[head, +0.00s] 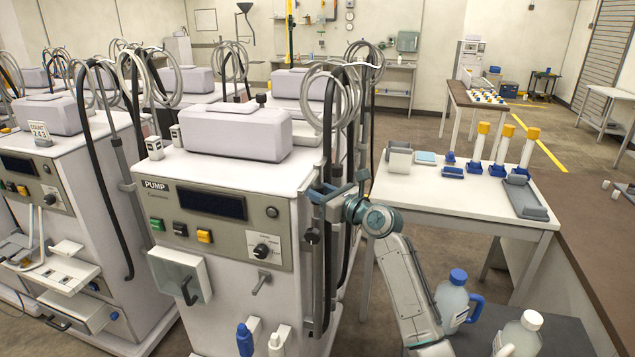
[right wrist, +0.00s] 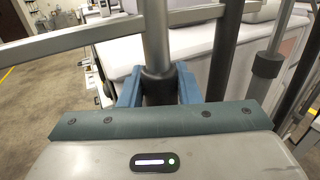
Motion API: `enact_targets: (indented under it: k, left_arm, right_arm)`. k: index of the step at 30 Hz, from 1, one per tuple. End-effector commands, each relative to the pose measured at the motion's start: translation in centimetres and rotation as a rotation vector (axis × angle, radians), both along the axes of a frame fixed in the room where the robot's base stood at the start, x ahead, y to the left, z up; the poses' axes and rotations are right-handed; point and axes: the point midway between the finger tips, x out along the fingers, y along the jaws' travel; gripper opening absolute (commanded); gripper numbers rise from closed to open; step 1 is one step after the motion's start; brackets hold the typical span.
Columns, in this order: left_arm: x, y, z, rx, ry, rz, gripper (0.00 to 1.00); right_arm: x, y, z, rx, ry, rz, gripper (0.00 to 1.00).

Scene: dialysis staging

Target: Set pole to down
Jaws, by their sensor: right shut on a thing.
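The dialysis machine labelled PUMP (head: 215,215) stands at the centre of the head view. An upright pole (head: 328,140) rises at its right side, among dark hoses and coiled tubing. My right gripper (head: 328,192) reaches in from the right at the pole's height near the machine's top edge. In the right wrist view the blue fingers (right wrist: 158,88) are shut on either side of the pole's dark collar, and the grey pole tube (right wrist: 155,35) rises above it. The pole's lower end is partly hidden. My left gripper is not in view.
A white table (head: 440,200) to the right holds yellow-capped bottles (head: 503,145) and a grey tray (head: 524,198). A blue-capped jug (head: 452,300) stands at the lower right. Another machine (head: 75,215) stands close on the left.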

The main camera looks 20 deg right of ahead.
Motion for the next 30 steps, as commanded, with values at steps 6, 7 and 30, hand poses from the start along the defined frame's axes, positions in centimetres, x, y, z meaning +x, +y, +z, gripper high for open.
enact_targets:
  k: [6, 7, 30]
  left_arm:
    - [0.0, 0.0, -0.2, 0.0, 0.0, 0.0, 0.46]
    - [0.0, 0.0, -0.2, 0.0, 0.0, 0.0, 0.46]
    - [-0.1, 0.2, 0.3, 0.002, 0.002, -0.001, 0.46]
  right_arm:
    - [0.0, 0.0, -1.3, -0.002, 0.003, -0.001, 0.0]
    - [0.0, 0.0, -1.3, -0.002, 0.004, -0.001, 0.0]
    - [0.0, 0.0, 1.5, 0.0, -0.004, 0.001, 0.51]
